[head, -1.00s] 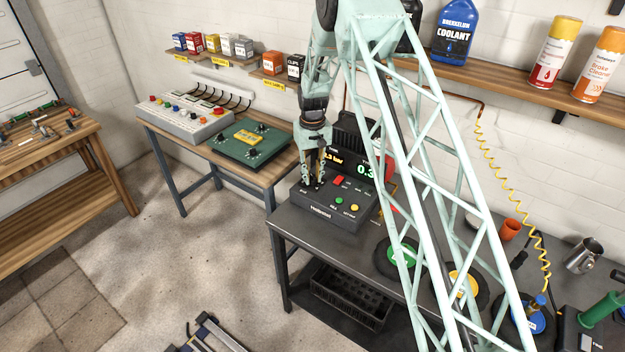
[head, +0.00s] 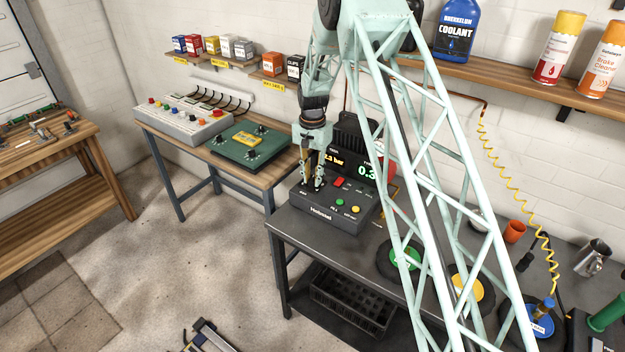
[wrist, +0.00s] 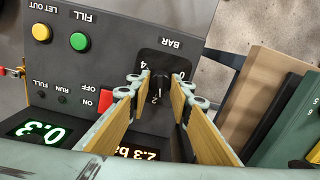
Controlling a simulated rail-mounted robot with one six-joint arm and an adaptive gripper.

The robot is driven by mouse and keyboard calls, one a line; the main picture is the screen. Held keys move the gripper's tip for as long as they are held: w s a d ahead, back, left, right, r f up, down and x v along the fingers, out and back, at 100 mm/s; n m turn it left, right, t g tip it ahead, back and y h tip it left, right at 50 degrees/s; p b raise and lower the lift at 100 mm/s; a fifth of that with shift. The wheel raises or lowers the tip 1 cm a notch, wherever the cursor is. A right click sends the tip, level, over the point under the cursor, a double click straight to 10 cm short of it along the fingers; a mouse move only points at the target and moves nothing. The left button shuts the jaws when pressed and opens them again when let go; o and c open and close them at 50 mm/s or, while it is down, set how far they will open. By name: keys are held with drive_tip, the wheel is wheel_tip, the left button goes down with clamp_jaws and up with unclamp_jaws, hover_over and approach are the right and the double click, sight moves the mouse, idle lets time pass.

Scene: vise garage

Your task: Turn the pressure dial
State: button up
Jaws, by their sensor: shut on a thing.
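The dark control box (head: 330,210) stands on the grey bench, with a green number display (head: 366,171) and an amber pressure readout (head: 334,160) reading about 2.3 bar. My gripper (head: 312,186) points down over the left part of its panel. In the wrist view, the pressure dial (wrist: 158,89) is a black knob under the BAR label, between the two wood-coloured fingers (wrist: 160,92). The fingers are shut on the knob. The dial is mostly hidden by my fingers in the head view. A red switch (wrist: 106,99) sits beside it, marked ON and OFF.
Yellow (wrist: 41,32) and green (wrist: 79,41) buttons sit on the same panel. A wooden table (head: 275,165) with a green panel (head: 248,144) stands to the left. Coloured discs (head: 405,257) lie right of the box. Open floor lies in front.

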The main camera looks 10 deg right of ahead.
sight(313, 177)
drive_tip(key=shift+m, duration=1.3)
drive_tip(key=shift+b, duration=0.3)
drive_tip(key=o, duration=0.8)
drive_tip(key=shift+o, duration=0.2)
drive_tip(key=shift+r, duration=0.1)
wheel_tip(313, 177, up, 12)
